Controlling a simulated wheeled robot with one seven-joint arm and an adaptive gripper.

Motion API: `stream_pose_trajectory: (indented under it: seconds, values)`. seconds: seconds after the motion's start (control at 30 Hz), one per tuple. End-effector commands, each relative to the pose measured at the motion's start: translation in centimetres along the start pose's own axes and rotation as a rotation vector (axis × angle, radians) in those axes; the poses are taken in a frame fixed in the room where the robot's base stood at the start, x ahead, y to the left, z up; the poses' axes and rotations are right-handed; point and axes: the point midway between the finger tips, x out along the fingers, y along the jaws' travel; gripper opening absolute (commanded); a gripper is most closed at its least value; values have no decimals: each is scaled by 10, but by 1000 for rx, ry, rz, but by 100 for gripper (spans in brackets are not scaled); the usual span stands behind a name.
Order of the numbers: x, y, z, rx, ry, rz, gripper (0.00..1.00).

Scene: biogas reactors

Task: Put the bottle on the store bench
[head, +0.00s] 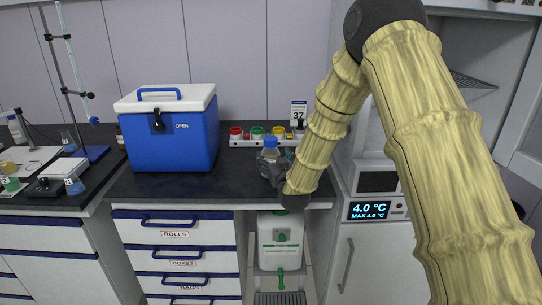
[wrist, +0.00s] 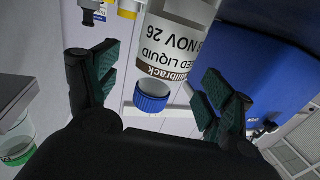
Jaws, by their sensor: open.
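The bottle (head: 270,149) has a blue cap and is at the front right of the dark bench top (head: 180,186), partly hidden by my gripper. In the wrist view the bottle (wrist: 170,45) is clear with a white label reading "SEED LIQUID", upside down in the picture, and its blue cap (wrist: 152,96) shows below. My gripper (head: 276,172) is at the bottle; in the wrist view its open fingers (wrist: 158,72) are apart, one on each side of it. I cannot tell whether either finger touches it. No label shows which bench is the store bench.
A blue cooler (head: 180,138) with a white lid stands left of the bottle. A rack of coloured caps (head: 257,135) and a "37" sign (head: 298,110) are behind. A unit displaying 4.0 °C (head: 377,210) is at right. A white canister (head: 280,240) sits below the bench. Glassware crowds the left bench.

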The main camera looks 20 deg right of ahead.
Motion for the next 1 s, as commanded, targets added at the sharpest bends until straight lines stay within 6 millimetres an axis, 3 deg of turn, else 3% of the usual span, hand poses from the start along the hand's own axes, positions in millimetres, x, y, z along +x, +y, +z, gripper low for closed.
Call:
stream_pose_trajectory:
  seconds: [0.2, 0.43, 0.63, 1.0]
  values:
    - [-42, 0, 1, 0, -1, -1, 81]
    - [-71, 0, 0, 0, 0, -1, 81]
    - [-81, 0, 0, 0, 0, 0, 81]
    - [-82, 0, 0, 0, 0, 0, 81]
